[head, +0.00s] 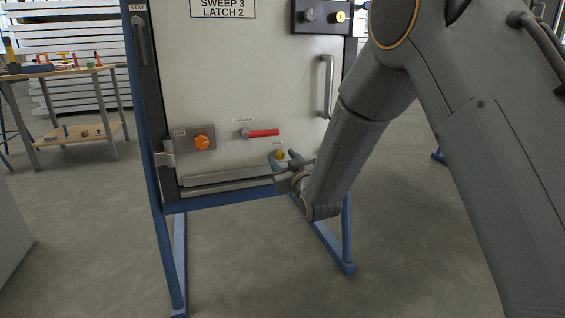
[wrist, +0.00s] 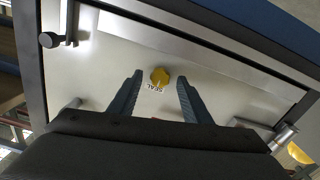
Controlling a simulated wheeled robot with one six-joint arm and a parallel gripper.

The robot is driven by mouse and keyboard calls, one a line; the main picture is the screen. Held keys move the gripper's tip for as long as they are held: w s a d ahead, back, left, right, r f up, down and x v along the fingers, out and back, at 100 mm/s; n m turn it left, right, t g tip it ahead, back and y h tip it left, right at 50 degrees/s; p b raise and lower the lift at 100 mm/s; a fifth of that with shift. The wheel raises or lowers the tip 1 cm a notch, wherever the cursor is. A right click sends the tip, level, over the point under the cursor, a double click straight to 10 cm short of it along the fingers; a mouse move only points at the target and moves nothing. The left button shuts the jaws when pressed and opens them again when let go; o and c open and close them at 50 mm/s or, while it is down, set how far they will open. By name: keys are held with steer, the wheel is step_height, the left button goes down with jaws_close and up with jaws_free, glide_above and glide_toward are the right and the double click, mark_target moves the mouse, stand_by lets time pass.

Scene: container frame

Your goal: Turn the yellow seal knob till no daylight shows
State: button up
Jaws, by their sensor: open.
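The yellow seal knob (wrist: 160,77) sits on the pale door panel, with a SEAL label beside it. In the wrist view it lies between and a little beyond the two fingertips of my gripper (wrist: 158,78). The fingers are apart and hold nothing. In the head view the knob (head: 279,155) is small, near the lower right of the door, with my gripper (head: 287,163) close in front of it. I cannot tell whether the fingers touch the knob. No daylight gap can be made out clearly at the door's edge.
The door (head: 235,75) hangs in a blue frame (head: 240,199). An orange knob (head: 202,142) and a red cam latch lever (head: 263,133) are left of my gripper. A vertical handle (head: 326,87) is above right. A workbench (head: 60,74) with tools stands at far left.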

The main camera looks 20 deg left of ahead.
steer(key=shift+w+a, duration=0.3)
steer(key=shift+w, duration=0.2)
steer(key=c, duration=1)
steer(key=shift+c, duration=0.2)
steer(key=shift+m, duration=0.3)
